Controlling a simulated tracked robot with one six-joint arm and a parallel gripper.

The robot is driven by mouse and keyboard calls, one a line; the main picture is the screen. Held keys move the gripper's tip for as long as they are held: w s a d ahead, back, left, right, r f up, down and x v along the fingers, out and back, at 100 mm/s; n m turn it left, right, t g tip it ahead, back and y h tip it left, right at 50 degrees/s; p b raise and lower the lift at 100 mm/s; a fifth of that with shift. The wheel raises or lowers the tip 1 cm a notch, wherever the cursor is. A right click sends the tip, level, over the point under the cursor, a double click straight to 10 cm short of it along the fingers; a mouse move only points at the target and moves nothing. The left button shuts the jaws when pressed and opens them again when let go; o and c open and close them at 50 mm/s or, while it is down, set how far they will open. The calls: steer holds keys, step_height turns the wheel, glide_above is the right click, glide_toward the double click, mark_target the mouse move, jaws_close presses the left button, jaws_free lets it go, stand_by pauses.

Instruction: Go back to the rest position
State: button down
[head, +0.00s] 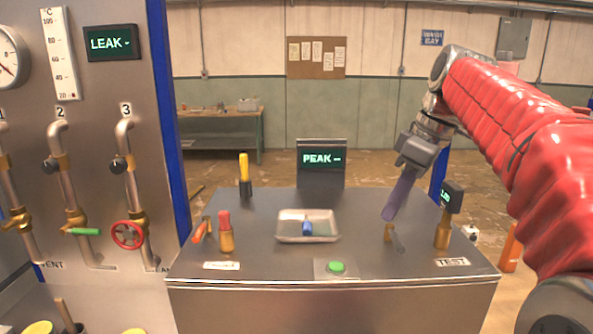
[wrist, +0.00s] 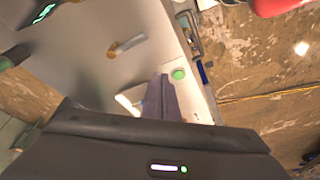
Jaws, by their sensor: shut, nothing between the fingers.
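My gripper (head: 389,214) hangs above the right part of the steel bench, pointing down and slightly left. Its long purple-grey fingers are together with nothing between them. In the wrist view my gripper (wrist: 160,80) also shows its fingers closed, over the bench top. The brass post with a small display (head: 451,197) stands to the right of my gripper.
The steel bench (head: 257,254) carries a tray (head: 290,236) with a blue object, a green button (head: 337,267), a red-topped brass piece (head: 225,231), a yellow-black handle (head: 244,175) and the PEAK display (head: 321,158). A valve panel (head: 92,196) stands left. Open floor lies behind.

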steer(key=s+a+f+m+t+h, duration=0.3)
steer(key=s+f+m, duration=0.7)
steer(key=s+f, duration=1.1)
steer(key=shift+s+m, duration=0.4)
